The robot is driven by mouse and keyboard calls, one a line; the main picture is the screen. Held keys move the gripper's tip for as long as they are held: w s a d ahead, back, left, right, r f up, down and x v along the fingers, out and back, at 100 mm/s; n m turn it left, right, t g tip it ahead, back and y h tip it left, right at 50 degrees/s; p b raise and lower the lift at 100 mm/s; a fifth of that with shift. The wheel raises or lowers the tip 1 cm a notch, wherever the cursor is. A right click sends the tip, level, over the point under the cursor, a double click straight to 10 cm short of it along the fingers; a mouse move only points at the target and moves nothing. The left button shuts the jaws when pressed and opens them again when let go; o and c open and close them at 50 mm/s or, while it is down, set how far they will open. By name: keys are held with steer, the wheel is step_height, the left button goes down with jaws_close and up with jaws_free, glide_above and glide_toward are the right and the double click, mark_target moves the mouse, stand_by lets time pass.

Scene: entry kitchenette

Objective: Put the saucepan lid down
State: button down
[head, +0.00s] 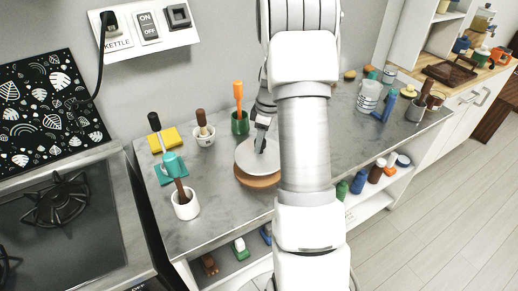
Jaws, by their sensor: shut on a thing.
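The saucepan lid (250,157) is a round, pale grey disc in the head view. My gripper (261,146) is shut on it near its top middle, and the lid looks close to level. A round brown wooden board or trivet (258,181) shows just below the lid's near edge. I cannot tell whether the lid touches it. My arm hides the area to the right of the lid.
The grey counter (225,222) has free room in front of the lid. A white pot (185,205), a white cup (204,134) and a green cup (240,123) with utensils stand nearby. A stove (60,215) is at left; a clear glass (368,97) stands right.

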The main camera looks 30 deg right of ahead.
steer(key=shift+w+f, duration=0.35)
steer(key=shift+f, duration=1.85)
steer(key=shift+f, duration=0.1)
steer(key=shift+f, duration=0.15)
steer(key=shift+c, duration=2)
jaws_free()
